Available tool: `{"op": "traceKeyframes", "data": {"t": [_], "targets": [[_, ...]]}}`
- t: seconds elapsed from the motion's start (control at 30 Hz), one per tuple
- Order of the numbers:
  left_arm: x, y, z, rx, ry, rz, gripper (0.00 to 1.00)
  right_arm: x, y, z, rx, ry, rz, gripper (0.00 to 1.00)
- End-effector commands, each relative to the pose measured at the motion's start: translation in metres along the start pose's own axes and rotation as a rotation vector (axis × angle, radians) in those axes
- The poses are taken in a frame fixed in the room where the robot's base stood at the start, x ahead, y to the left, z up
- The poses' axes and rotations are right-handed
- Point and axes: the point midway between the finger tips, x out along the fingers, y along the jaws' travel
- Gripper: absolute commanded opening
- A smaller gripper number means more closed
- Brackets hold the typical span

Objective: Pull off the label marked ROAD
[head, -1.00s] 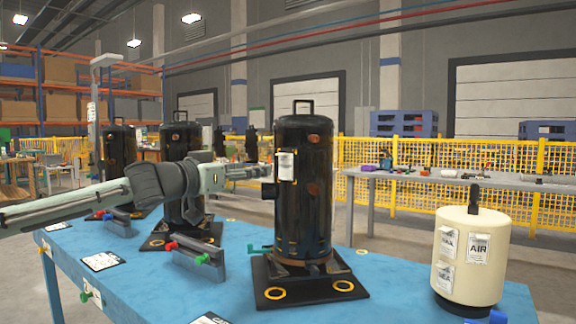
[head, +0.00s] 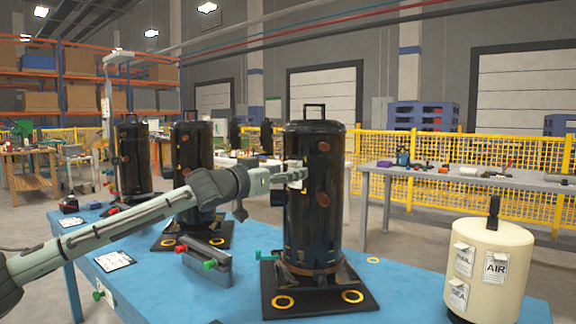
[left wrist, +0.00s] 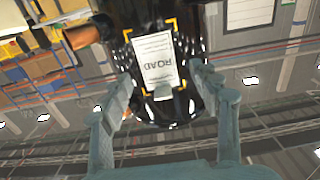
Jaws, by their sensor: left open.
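My left gripper (left wrist: 160,82) is open, with one finger on each side of the label's lower end. I cannot tell whether the fingers touch it. In the head view, my left gripper (head: 298,177) is at the upper left side of the front black compressor (head: 318,215). The label is mostly hidden there behind the gripper. My right gripper is not in view.
A cream tank (head: 500,300) with labels, one reading AIR (head: 495,268), stands on the right of the blue table (head: 400,290). More black compressors (head: 190,150) stand behind my left arm.

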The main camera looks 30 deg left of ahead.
Motion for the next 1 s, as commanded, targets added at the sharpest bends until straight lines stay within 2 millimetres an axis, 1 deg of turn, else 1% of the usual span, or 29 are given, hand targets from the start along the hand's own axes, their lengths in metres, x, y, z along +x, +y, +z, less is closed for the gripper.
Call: {"op": "traceKeyframes", "data": {"t": [0.13,0.37,0.4,0.8,1.0], "targets": [[0.0074,0.0008,-0.0006,0.0,0.0,0.001,0.62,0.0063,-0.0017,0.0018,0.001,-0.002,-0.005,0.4],[0.0082,0.0008,0.0005,0.001,0.0,0.001,0.62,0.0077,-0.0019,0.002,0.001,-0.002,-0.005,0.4],[0.0081,0.0008,0.0005,0.001,0.0,0.001,0.61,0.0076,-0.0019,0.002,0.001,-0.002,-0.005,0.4],[0.0079,0.0006,0.0003,0.001,0.0,0.001,0.11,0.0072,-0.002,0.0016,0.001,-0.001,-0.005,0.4],[0.0079,0.0005,0.0003,0.001,0.0,0.001,0.1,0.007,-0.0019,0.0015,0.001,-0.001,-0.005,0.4]]}}
